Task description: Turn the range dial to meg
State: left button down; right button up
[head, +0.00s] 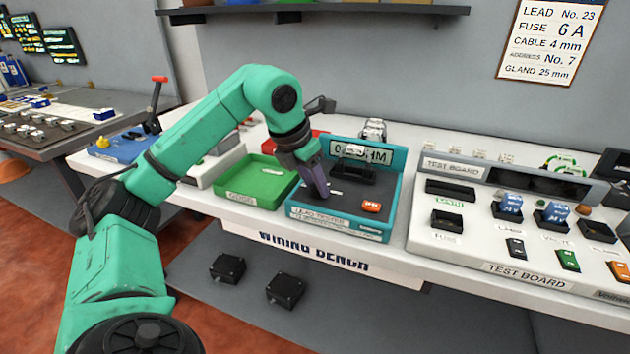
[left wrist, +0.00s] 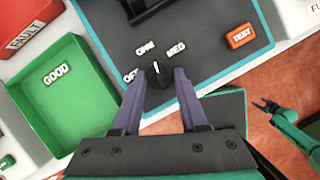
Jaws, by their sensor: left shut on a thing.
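The lead tester (head: 390,210) is a teal-framed box with a dark panel on the bench. Its display (head: 362,153) reads an OHM value, partly covered. In the left wrist view, the range dial (left wrist: 156,70) is a small dark knob with a white mark, among the labels OFF, OHM and MEG (left wrist: 176,49). The mark points up between OHM and MEG; I cannot tell exactly which it meets. My left gripper (head: 324,194) is shut on the dial, purple fingers on either side. My right gripper (left wrist: 267,104) shows small in the left wrist view, fingers apart, empty and away from the tester.
An orange TEST button (head: 371,207) is on the tester panel. A green GOOD tray (head: 255,185) stands to its left, with a red FAULT tray (left wrist: 30,25) beyond. The test board (head: 490,215) is to the right. A wall card (head: 549,42) hangs above.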

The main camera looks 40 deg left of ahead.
pick_arm(q)
jog(key=m, duration=0.1)
jog(key=m+h+p, duration=0.1)
jog(key=shift+a+r+m, duration=0.15)
jog(key=shift+m, duration=0.15)
jog(key=m+h+p, duration=0.1)
jog(key=m, duration=0.1)
jog(key=shift+w+m+g+p, duration=0.1)
jog(key=shift+m+g+p, duration=0.2)
jog(key=shift+m+p, duration=0.1)
jog(key=m+g+h+p, duration=0.1)
jog(key=m+p, duration=0.2)
jog(key=shift+w+a, duration=0.1)
jog(key=shift+a, duration=0.05)
jog(key=shift+m+p, duration=0.45)
jog(key=shift+m, duration=0.35)
jog(key=shift+c, duration=2.2)
grip_release()
